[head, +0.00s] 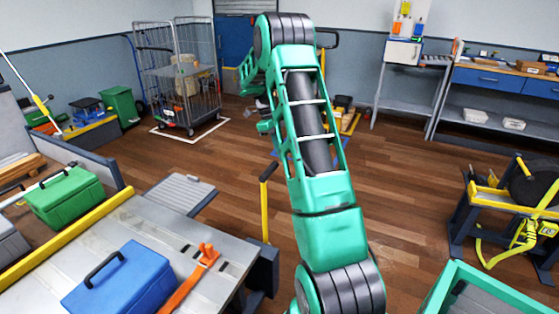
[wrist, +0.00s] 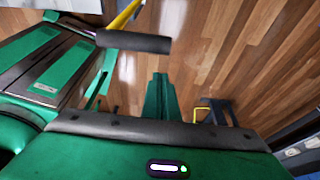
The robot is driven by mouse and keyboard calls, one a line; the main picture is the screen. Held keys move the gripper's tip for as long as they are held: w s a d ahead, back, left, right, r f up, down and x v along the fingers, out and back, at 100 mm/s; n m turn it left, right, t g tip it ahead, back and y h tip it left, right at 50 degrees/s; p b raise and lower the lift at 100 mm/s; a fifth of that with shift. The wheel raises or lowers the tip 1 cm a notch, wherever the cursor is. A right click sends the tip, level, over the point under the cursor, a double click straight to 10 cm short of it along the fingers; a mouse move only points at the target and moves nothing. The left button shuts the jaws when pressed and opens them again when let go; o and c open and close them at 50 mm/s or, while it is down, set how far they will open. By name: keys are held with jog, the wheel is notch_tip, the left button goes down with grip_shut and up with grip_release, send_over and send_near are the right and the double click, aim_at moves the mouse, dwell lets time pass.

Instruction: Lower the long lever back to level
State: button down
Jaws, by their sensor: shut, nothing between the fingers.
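My gripper (wrist: 160,92) shows in the wrist view as two green fingers held together, with nothing between them. In the head view my own green arm hides most of it. A yellow rod with a black grip (wrist: 133,41) crosses the upper left of the wrist view, apart from the fingertips. In the head view, one yellow lever with a black grip (head: 265,210) stands upright beside the bench end. Another yellow bar with a black handle (head: 329,39) rises behind my arm. I cannot tell which of these is the long lever.
A wire cage trolley (head: 190,75) stands at the back left. A yellow and black strap stand (head: 505,205) is at the right. Wooden floor between is mostly clear.

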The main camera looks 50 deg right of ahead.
jog(key=v, duration=0.6)
jog(key=shift+w+d+r, duration=0.15)
jog(key=shift+w+r, duration=0.1)
jog(key=shift+w, duration=0.15)
